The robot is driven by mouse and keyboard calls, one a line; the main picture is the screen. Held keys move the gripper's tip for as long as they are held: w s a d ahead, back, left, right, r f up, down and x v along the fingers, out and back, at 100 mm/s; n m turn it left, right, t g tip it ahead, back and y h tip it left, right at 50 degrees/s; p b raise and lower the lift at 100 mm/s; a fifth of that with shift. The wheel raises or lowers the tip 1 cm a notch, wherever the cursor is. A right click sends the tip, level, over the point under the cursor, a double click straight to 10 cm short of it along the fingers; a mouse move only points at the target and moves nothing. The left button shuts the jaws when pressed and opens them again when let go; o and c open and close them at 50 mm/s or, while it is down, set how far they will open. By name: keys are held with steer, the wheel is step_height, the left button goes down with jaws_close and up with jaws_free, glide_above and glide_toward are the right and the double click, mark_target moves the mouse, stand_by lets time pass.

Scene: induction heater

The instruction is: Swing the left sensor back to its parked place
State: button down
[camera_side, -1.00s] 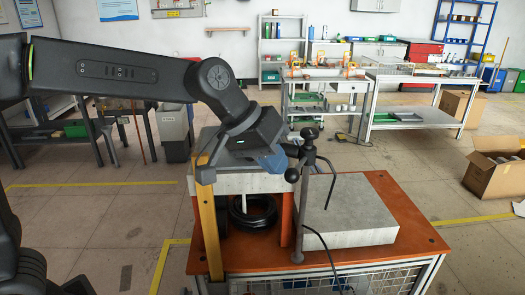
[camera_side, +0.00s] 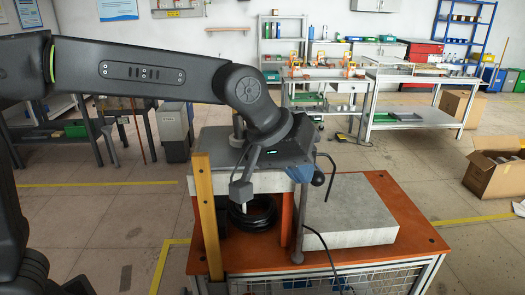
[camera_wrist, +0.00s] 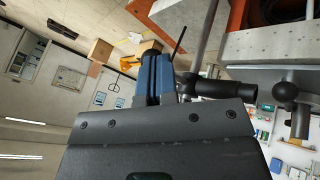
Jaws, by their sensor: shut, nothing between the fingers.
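The sensor stands on a grey post (camera_side: 299,225) at the front of the orange bench, with a thin bent black rod (camera_side: 332,170) and a dark knob (camera_side: 318,179). My gripper (camera_side: 303,173) is at the top of this post and hides most of the sensor's head. In the wrist view my blue gripper fingers (camera_wrist: 152,80) are shut and empty. The sensor's black cylinder (camera_wrist: 222,89) lies just right of them, with a dark ball (camera_wrist: 285,92) farther right. The thin rod (camera_wrist: 179,42) shows above. I cannot tell whether the fingers touch the sensor.
A grey block (camera_side: 350,218) sits on the orange bench top (camera_side: 405,225) right of the post. A black coil (camera_side: 253,214) lies under the pale heater slab, behind a yellow upright (camera_side: 207,215). A black cable hangs at the front.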

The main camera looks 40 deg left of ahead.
stand_by(0.4)
steer(key=s+f+v, duration=0.1)
steer(key=s+v, duration=0.1)
steer(key=v, duration=1)
steer(key=s+a+f+m+y, duration=0.2)
steer(key=s+a+f+y, duration=0.1)
steer(key=s+a+f, duration=0.9)
steer(key=a+f, duration=0.2)
steer(key=a, duration=0.2)
steer(key=shift+s+a+f+m+y, duration=0.2)
steer(key=shift+s+f+m+y, duration=0.1)
steer(key=shift+s+m, duration=0.1)
steer(key=c, duration=1.8)
jaws_free()
steer(key=shift+w, duration=0.1)
